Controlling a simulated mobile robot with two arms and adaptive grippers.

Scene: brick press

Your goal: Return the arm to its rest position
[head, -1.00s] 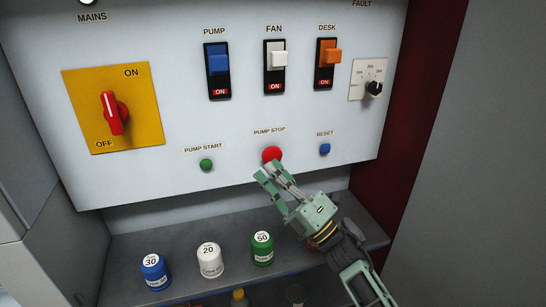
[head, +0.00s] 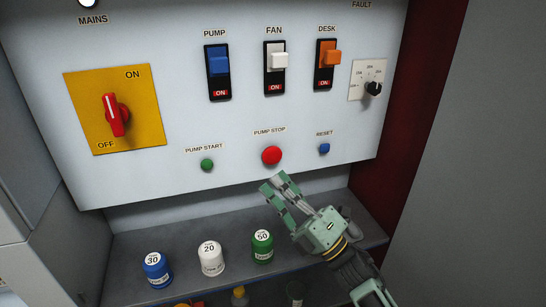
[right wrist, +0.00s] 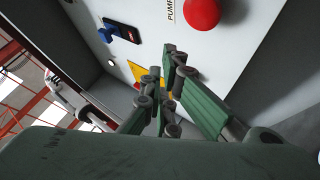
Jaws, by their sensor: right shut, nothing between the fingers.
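My right gripper (head: 272,186) is green and shut with nothing in it. My left gripper is not in view.
The white panel (head: 230,125) carries a yellow mains plate with a red handle (head: 115,115), three rocker switches and a small dial (head: 373,89). Blue (head: 157,270), white (head: 210,260) and green (head: 262,248) jars stand on the grey shelf (head: 180,221). A dark red side wall (head: 420,100) is at right.

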